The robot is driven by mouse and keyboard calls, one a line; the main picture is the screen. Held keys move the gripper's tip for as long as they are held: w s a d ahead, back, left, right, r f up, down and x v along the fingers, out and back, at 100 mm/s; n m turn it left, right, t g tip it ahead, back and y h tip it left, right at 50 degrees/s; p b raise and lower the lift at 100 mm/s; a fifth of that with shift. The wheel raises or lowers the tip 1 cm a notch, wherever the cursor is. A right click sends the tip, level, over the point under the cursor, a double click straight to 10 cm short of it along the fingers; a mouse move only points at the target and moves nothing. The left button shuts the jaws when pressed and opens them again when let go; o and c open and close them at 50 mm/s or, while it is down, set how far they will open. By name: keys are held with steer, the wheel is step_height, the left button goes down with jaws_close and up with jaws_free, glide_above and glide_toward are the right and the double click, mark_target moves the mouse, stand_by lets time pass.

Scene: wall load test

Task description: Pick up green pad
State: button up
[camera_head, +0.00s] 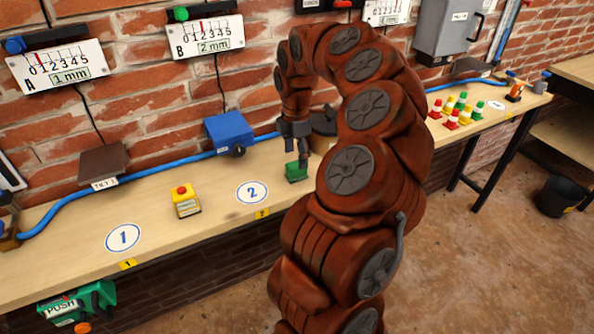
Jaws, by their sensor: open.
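The green pad (296,172) looks like a small green block on the wooden bench, just right of the white circle marked 2 (252,192). My gripper (303,160) points down at the pad, with its dark fingers right above or around its top; I cannot tell which. The gripper is open. My rusty red arm arches in from the lower middle and hides part of the bench behind and right of the pad.
A yellow box with a red button (187,201) stands left of circle 2. A blue box (229,132) and a blue hose (160,169) lie along the brick wall. Small red, yellow and green cones (462,112) stand at the right. Bench around circle 1 (123,238) is clear.

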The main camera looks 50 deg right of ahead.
mark_target(297, 164)
steer(key=shift+d+f+p, duration=0.2)
steer(key=shift+f+p, duration=0.6)
steer(key=shift+f, duration=2.2)
steer(key=c, duration=1.3)
steer(key=shift+o, duration=0.2)
steer(key=shift+w+r, duration=0.1)
steer(key=shift+r+b, duration=0.55)
steer(key=shift+r, duration=0.95)
steer(key=shift+a+r, duration=0.1)
steer(key=shift+r, duration=0.05)
steer(key=s+a+r+b, duration=0.1)
steer(key=s+a+b, duration=0.3)
steer(key=s+a, duration=0.6)
steer(key=shift+s+a+r, duration=0.25)
steer(key=shift+s+a, duration=0.05)
steer(key=shift+s, duration=0.7)
